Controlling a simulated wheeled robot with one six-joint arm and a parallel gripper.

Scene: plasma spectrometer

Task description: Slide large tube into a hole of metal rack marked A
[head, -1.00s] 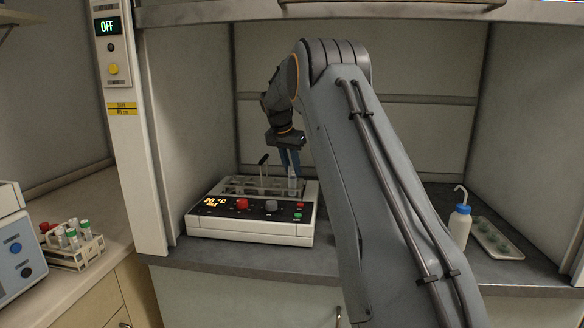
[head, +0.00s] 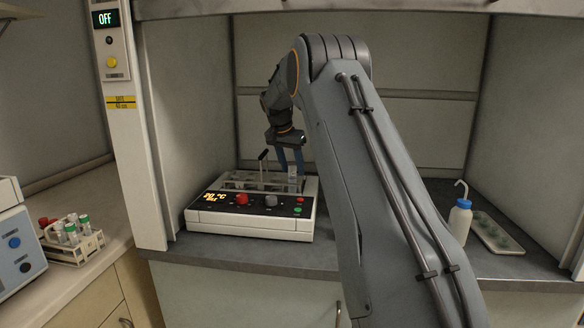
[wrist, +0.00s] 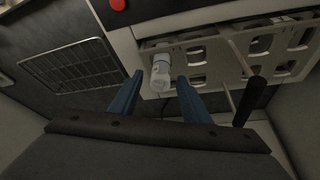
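The large tube, clear with a white cap (wrist: 160,72), stands in an end hole of the metal rack (wrist: 190,48) in the wrist view. In the head view the tube (head: 292,174) shows at the right end of the rack, its lower part hidden. My gripper (wrist: 160,84) is open, with one blue finger on each side of the cap and gaps between. In the head view my gripper (head: 291,170) is right above the rack's right end. I cannot read a letter A on the rack.
The rack sits in a white heated bath (head: 250,226) with red and grey knobs. A black-tipped handle (head: 262,157) rises from the rack beside my gripper. A wash bottle (head: 460,223) and tray (head: 497,236) stand at right. A tube rack (head: 75,251) stands far left.

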